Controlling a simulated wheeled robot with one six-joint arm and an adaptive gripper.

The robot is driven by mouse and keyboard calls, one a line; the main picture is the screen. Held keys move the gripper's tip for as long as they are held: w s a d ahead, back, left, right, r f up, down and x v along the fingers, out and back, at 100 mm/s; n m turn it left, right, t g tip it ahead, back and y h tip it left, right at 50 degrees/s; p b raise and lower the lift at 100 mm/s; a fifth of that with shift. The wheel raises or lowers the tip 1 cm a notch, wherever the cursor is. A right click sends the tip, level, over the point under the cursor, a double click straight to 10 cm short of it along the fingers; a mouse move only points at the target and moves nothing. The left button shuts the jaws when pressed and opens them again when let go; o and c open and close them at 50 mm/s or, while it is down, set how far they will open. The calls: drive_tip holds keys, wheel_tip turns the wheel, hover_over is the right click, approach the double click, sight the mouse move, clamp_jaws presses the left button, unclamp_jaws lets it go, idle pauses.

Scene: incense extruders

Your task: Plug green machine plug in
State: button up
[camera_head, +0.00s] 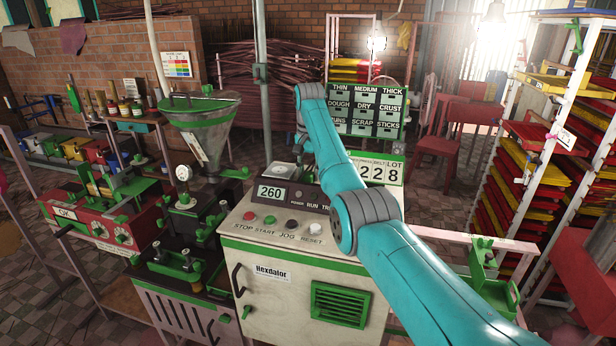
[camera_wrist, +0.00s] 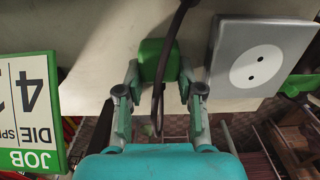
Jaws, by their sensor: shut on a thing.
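My gripper (camera_wrist: 159,98) shows in the wrist view, its two fingers closed on either side of a green plug (camera_wrist: 158,60). A dark cable (camera_wrist: 176,32) runs from the top edge past the front of the plug. A grey wall socket (camera_wrist: 258,66) with a white round face and two holes is just right of the plug; the plug is apart from it.
A green and white JOB sign (camera_wrist: 32,112) is close on the left in the wrist view. In the head view a green-rimmed hopper (camera_head: 200,115) stands left of the machine, and a white rack of trays (camera_head: 540,140) stands on the right.

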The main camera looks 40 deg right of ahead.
drive_tip(key=shift+r, duration=0.15)
wheel_tip(320, 180, up, 10)
drive_tip(key=shift+f, duration=0.1)
idle(0.3)
